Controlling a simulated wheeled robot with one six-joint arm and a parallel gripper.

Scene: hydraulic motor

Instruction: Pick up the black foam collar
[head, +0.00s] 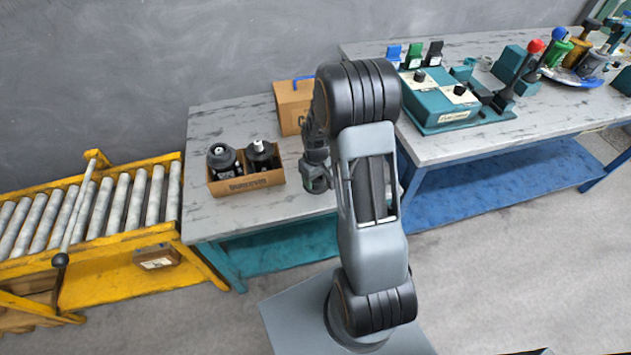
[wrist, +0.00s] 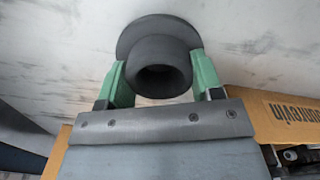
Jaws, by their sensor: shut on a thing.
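The black foam collar (wrist: 160,62) shows in the wrist view as a dark ring with a wide flange and a hollow round end. My gripper (wrist: 157,78) has one green finger on each side of it and is shut on it. The pale worktop (wrist: 60,60) lies behind the collar; I cannot tell whether the two touch. In the head view my gripper (head: 316,182) is low over the front of the grey-topped table (head: 215,125), and the collar cannot be made out there.
An open cardboard box (head: 247,184) with two dark motor parts stands left of my gripper. A taller carton (head: 291,108) stands behind. A yellow roller conveyor (head: 100,215) is at left. A blue table (head: 500,150) at right carries a teal control box (head: 440,98).

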